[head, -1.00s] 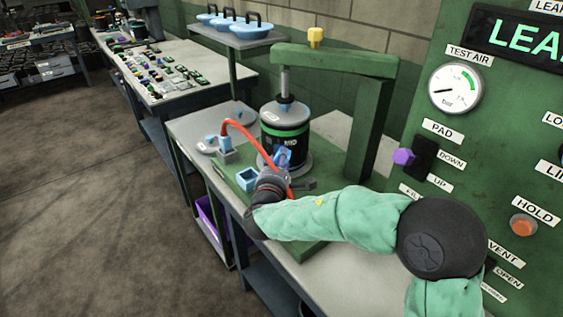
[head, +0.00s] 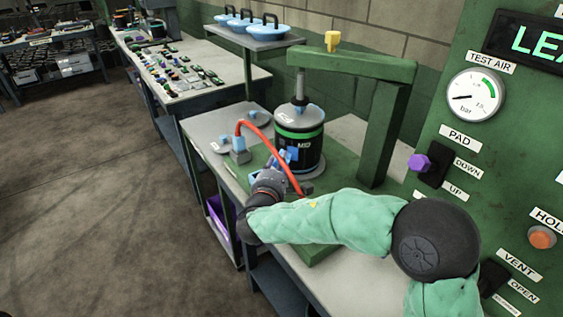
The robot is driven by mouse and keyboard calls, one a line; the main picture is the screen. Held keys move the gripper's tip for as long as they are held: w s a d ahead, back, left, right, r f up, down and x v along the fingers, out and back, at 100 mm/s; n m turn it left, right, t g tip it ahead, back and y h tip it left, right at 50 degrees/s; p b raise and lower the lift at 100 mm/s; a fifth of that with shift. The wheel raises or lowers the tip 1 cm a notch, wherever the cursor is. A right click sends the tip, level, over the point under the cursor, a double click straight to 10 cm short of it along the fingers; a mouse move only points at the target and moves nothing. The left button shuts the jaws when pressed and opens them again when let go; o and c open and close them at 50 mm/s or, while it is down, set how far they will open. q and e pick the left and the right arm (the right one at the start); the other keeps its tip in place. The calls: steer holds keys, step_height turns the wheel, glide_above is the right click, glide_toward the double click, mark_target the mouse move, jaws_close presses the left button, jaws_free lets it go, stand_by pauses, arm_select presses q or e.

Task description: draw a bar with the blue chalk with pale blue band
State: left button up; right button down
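My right gripper (head: 285,163) reaches in from the right on a green-sleeved arm, over the front of the bench fixture. A blue piece (head: 291,154) shows at its fingers, in front of the black canister (head: 309,153) with a green band and "MID" lettering. I cannot tell whether this blue piece is part of the gripper, the chalk or something else. The fingers are too small and partly hidden to show whether they are shut. I cannot make out a chalk with a pale blue band for certain. My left gripper is not in view.
The canister stands under a green press frame (head: 385,125). A red hose (head: 272,145) arches from a blue-topped fitting (head: 239,148) close past my gripper. A control panel (head: 450,120) with a gauge stands at the right. Another bench (head: 205,70) with small parts lies behind.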

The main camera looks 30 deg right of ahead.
steer(key=shift+v, duration=2.2)
steer(key=shift+f, duration=0.2)
steer(key=shift+v, duration=1.5)
steer(key=shift+w+a, duration=0.1)
